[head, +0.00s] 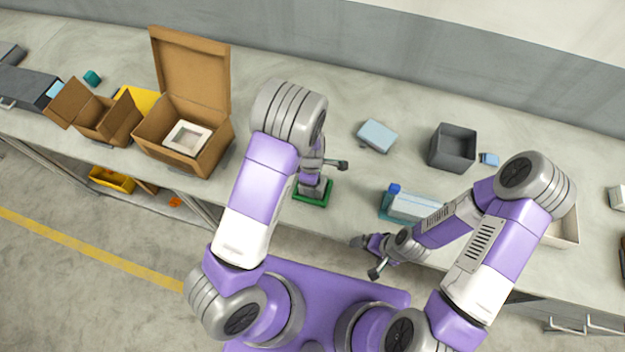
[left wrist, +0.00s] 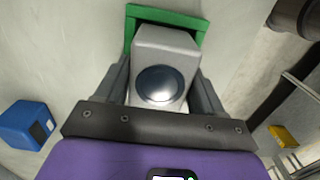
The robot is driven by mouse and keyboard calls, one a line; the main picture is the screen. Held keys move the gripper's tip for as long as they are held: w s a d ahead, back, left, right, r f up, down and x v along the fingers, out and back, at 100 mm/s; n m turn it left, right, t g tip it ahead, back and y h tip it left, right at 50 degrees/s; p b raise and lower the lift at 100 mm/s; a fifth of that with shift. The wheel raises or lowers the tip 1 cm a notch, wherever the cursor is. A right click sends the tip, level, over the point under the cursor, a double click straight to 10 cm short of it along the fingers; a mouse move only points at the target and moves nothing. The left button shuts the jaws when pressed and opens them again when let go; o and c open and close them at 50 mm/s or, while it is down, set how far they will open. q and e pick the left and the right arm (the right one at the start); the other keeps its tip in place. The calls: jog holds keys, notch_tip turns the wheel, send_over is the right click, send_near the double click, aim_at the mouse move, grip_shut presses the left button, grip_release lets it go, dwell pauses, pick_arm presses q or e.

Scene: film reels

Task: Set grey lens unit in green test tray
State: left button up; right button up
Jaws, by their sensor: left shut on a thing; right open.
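The grey lens unit (left wrist: 166,46), a block with a dark glossy lens, is between the fingers of my left gripper (left wrist: 160,92) in the left wrist view. My left gripper (head: 318,176) is shut on it, and the arm partly covers it in the head view. The green test tray (left wrist: 185,20) shows its rim behind and beside the unit; in the head view the tray (head: 328,190) lies at the counter's front edge, directly under the unit. I cannot tell whether the unit touches the tray floor. My right gripper (head: 366,257) is open and empty near the counter's front edge.
A teal tray (head: 383,211) with a light blue box stands right of the green tray. A blue block (head: 377,135), a dark grey bin (head: 453,148) and a small blue piece (head: 489,159) lie farther back. Open cardboard boxes (head: 190,92) stand left. Counter between is clear.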

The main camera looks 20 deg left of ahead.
pick_arm(q)
jog(key=o, duration=1.5)
jog(key=shift+f, duration=0.1)
jog(key=shift+r, duration=0.3)
jog(key=r+p, duration=0.1)
jog(key=r, duration=0.5)
jog(key=r+p, duration=0.1)
jog(key=r, duration=0.4)
jog(key=shift+a+r, duration=0.2)
jog(key=shift+r, duration=0.2)
jog(key=shift+f, duration=0.1)
